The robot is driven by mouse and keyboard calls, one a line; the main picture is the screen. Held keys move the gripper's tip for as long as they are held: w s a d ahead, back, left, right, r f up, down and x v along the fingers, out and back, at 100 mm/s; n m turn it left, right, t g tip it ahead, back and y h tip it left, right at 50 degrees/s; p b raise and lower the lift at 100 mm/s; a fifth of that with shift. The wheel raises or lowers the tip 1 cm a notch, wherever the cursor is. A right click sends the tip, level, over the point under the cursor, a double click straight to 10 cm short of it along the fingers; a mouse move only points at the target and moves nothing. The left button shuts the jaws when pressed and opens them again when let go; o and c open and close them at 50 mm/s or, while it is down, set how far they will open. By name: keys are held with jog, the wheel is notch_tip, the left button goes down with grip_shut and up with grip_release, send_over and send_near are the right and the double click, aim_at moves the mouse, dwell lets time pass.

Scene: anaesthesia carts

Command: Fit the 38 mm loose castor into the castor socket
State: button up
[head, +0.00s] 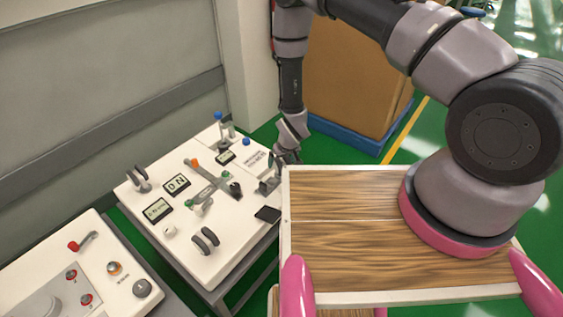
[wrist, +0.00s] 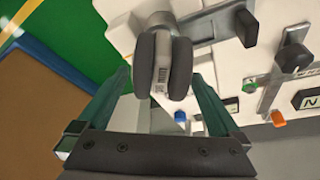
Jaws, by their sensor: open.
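A castor with two dark wheels and a grey barcoded middle (wrist: 161,68) shows close up in the wrist view. My gripper (wrist: 163,77) is open, with one green finger on each side of the wheels; I cannot tell whether they touch. In the head view my gripper (head: 287,157) is at the right edge of the white cart top (head: 225,262), and hides most of this castor. A grey bar (wrist: 208,30) with a dark end adjoins the castor's grey top. Two more twin-wheel castors, one at the back left (head: 138,179) and one in front (head: 205,240), are on the cart. I cannot identify the socket.
A lever with an orange end (head: 195,162), a dark knob (head: 235,188) and a blue-capped post (head: 246,142) crowd the cart top. A black flat piece (head: 267,214) lies at its right edge. A brown box (head: 345,75) on a blue base stands behind. Green floor is open at right.

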jog(key=v, duration=1)
jog(key=shift+w, duration=0.1)
jog(key=w+d+r+m, duration=0.1)
jog(key=w+d+r, duration=0.15)
jog(key=r, duration=0.85)
jog(key=w+d+r+m+t, duration=0.15)
jog(key=d+r, duration=0.25)
jog(key=r, duration=0.7)
jog(key=w+d+r+m, duration=0.2)
jog(key=d+r, duration=0.2)
jog(key=r, duration=0.7)
jog(key=s+d+r+m, duration=0.1)
jog(key=s+d+r, duration=0.25)
jog(key=r, duration=0.35)
jog(key=s+d+r+m, duration=0.1)
jog(key=s+d+r, duration=0.25)
jog(key=r, duration=0.25)
jog(key=s+d+r+m, duration=0.1)
jog(key=s+d+r, duration=0.1)
jog(key=s+r, duration=0.2)
jog(key=s+d+r+m+t, duration=0.1)
jog(key=s+d+r, duration=0.2)
jog(key=s, duration=0.7)
jog(key=shift+v, duration=1.1)
